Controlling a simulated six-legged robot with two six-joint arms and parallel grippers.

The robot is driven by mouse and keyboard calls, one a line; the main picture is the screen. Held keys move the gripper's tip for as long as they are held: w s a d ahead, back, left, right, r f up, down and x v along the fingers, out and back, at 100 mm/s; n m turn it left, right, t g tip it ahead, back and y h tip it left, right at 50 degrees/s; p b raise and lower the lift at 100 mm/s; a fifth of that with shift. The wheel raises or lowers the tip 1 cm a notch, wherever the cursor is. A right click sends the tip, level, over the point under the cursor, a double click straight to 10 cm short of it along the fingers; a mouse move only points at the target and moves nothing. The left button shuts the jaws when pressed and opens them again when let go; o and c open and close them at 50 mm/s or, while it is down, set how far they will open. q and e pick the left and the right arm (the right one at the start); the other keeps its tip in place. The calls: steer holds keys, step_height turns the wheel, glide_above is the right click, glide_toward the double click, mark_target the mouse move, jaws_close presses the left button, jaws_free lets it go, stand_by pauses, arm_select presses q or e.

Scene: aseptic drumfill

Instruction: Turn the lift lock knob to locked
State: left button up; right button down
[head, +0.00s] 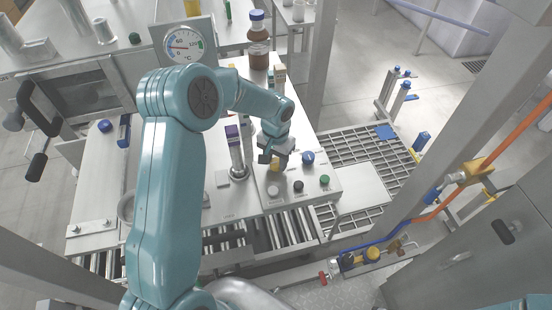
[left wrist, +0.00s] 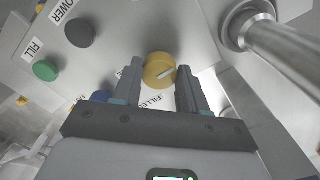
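My right gripper is not in view.
The panel also holds a blue knob (head: 307,157), a black knob (head: 298,185), a green knob (head: 324,180) and a pale knob (head: 273,190). A steel post (head: 237,155) stands left of the gripper. A brown bottle (head: 258,45) and a gauge (head: 184,46) are behind.

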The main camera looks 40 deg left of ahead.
arm_select(q)
steer(key=c, duration=0.5)
steer(key=shift+o, duration=0.2)
steer(key=shift+w+f+n+b, duration=0.15)
steer(key=shift+n+b, duration=0.45)
steer(key=shift+b, duration=0.45)
steer(key=n+b, duration=0.2)
steer(key=shift+b, duration=0.35)
steer(key=n+b, duration=0.3)
steer(key=n, duration=0.1)
steer(key=n+b, duration=0.3)
steer(key=n, duration=0.2)
steer(key=shift+n, duration=0.3)
steer(key=shift+r+n+b, duration=0.15)
steer(key=shift+n+b, duration=0.3)
steer(key=shift+n, duration=0.8)
steer(key=shift+r+n+b, duration=0.15)
steer(key=shift+n+b, duration=0.3)
steer(key=shift+n, duration=0.8)
